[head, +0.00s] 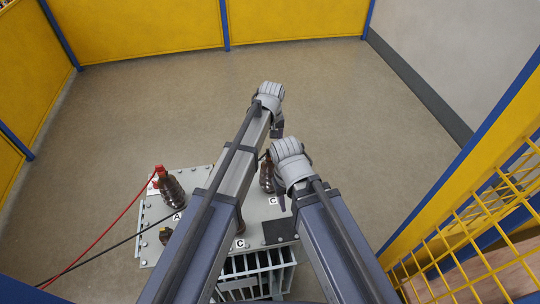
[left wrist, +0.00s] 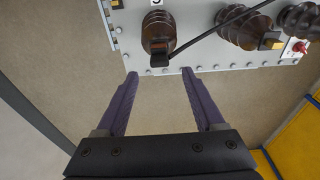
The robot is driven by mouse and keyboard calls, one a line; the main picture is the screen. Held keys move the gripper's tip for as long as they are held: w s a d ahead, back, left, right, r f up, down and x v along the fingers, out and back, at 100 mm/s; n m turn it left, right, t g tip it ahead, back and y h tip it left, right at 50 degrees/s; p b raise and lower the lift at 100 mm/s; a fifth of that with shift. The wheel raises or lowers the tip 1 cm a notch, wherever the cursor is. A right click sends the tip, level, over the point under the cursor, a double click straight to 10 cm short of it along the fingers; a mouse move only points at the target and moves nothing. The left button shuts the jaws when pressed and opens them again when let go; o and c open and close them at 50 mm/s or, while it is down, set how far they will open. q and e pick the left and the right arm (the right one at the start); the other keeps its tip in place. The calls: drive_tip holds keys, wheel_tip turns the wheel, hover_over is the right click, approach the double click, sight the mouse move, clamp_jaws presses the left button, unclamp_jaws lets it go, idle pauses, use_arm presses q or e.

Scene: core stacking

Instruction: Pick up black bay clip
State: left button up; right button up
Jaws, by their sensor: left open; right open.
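The black clip (left wrist: 158,56) sits on the end of a brown ribbed bushing in the left wrist view, with a black cable (left wrist: 215,29) running from it to the upper right. My left gripper (left wrist: 158,72) is open and empty, its fingertips spread to either side just short of the clip. In the head view my left gripper (head: 278,128) is beyond the far edge of the grey transformer top. The bushing (head: 267,176) there is partly covered by my arms, and the clip cannot be made out. My right gripper (head: 283,195) is open, with its fingers mostly hidden, over the transformer's right side.
The transformer top (head: 205,176) carries several brown bushings. A red clip (head: 159,170) with a red cable (head: 100,236) is on the left bushing (head: 173,190). Yellow panels (head: 140,25) and a yellow mesh fence (head: 480,240) enclose open floor.

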sight(270, 149)
use_arm(q)
drive_tip(key=shift+f+b, duration=2.55)
drive_tip(key=shift+f, duration=0.1)
drive_tip(key=shift+r, duration=0.1)
drive_tip(key=shift+c, duration=0.6)
clamp_jaws()
